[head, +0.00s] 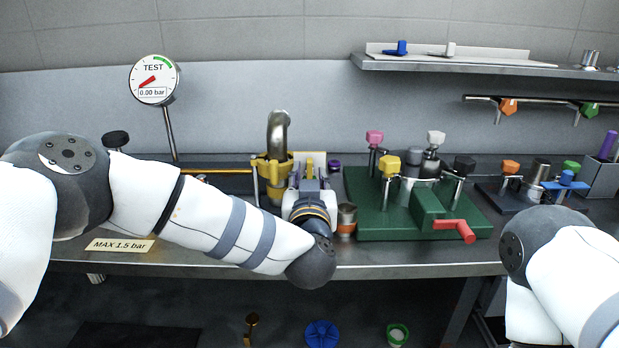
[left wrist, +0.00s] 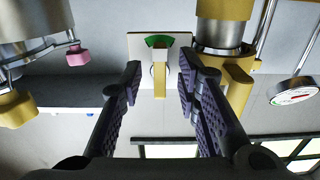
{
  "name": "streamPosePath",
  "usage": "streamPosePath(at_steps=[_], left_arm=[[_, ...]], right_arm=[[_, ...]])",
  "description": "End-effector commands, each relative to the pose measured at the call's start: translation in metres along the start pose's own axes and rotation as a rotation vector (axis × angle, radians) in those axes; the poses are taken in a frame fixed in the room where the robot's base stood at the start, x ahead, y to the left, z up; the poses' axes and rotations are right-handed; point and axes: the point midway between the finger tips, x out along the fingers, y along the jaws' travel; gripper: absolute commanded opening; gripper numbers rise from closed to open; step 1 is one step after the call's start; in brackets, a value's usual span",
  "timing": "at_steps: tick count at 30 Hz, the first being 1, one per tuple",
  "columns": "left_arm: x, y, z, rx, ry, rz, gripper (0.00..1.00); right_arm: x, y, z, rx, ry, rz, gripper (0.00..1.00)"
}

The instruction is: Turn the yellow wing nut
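The yellow wing nut (left wrist: 160,80) shows in the left wrist view as a narrow upright yellow bar in front of a pale plate (left wrist: 138,46) with a green arc. My left gripper (left wrist: 160,84) is open, with one purple-padded finger on each side of the nut and a visible gap on both sides. In the head view my left gripper (head: 309,178) points away from me at the pale plate and hides most of the nut. My right arm shows at the lower right, but its gripper is out of view.
A yellow clamp (head: 272,170) on a bent steel pipe stands just left of the gripper. A green fixture (head: 375,215) with coloured knobs and a red handle (head: 460,228) stands to the right. A gauge (head: 154,80) reads 0.00 bar. A steel cup (head: 346,220) is close by.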

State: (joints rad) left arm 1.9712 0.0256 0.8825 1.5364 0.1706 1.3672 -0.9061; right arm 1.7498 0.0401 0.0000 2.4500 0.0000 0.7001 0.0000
Motion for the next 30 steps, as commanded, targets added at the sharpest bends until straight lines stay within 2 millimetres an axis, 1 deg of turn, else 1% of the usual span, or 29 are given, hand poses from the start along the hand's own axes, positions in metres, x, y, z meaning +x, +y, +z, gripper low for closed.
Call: streamPosePath(at_steps=[1,2,3,5,6,14,20,26,30], left_arm=[[-0.0002,0.0000,-0.0014,0.000,0.002,0.000,0.30],[-0.0003,0.0000,-0.0015,0.000,0.002,0.000,0.28],[-0.0003,0.0000,-0.0015,0.000,0.002,0.000,0.19],[-0.0004,0.0000,-0.0014,0.000,0.002,0.000,0.05],[-0.0004,0.0001,-0.0014,0.000,0.002,0.000,0.00],[-0.0006,0.0001,-0.0013,-0.005,0.002,0.000,0.00],[-0.0008,0.0002,-0.0020,-0.059,0.002,0.000,0.00],[-0.0006,0.0000,-0.0028,-0.194,0.003,0.000,0.00],[-0.0008,0.0000,-0.0019,-0.323,0.001,0.000,0.00]], right_arm=[[-0.0005,0.0000,-0.0004,0.000,0.002,0.000,0.40],[-0.0005,0.0000,-0.0004,0.000,0.002,0.000,0.40],[-0.0006,0.0000,-0.0004,0.000,0.002,0.000,0.40],[-0.0006,0.0000,-0.0005,0.000,0.002,0.000,0.40],[-0.0006,0.0000,-0.0005,0.000,0.002,0.000,0.40],[-0.0007,0.0000,-0.0006,0.000,0.003,0.000,0.40],[-0.0028,-0.0001,-0.0022,0.000,0.010,0.000,0.40],[-0.0068,-0.0003,-0.0054,0.000,0.024,-0.001,0.40],[-0.0093,-0.0004,-0.0074,0.000,0.033,-0.001,0.40]])
